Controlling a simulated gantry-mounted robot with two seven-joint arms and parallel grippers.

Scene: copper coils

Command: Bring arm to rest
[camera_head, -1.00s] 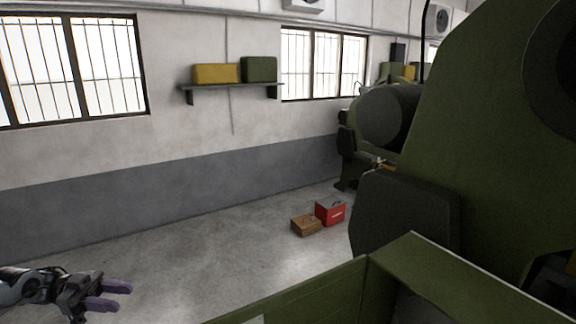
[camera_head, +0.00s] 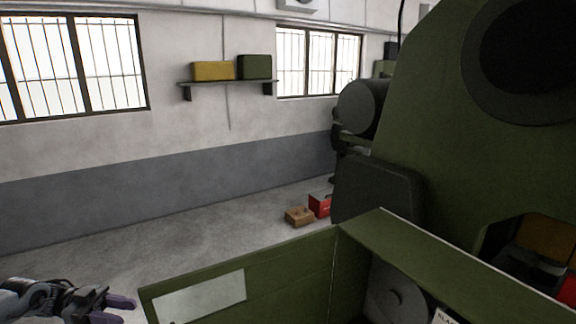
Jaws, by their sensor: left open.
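My left gripper (camera_head: 118,309) is at the lower left corner of the head view, with dark purple fingertips. It is open, and I see nothing between its fingers. It hangs over the grey floor, left of a green metal box-like housing (camera_head: 290,267). The lower part of the gripper is cut off by the frame's bottom edge. My right gripper is not in view. No copper coil can be made out.
A large green machine (camera_head: 440,120) fills the right side. A red box (camera_head: 319,205) and a brown box (camera_head: 299,216) sit on the floor beyond the housing. A wall shelf (camera_head: 228,83) holds two cases. Floor at left is clear.

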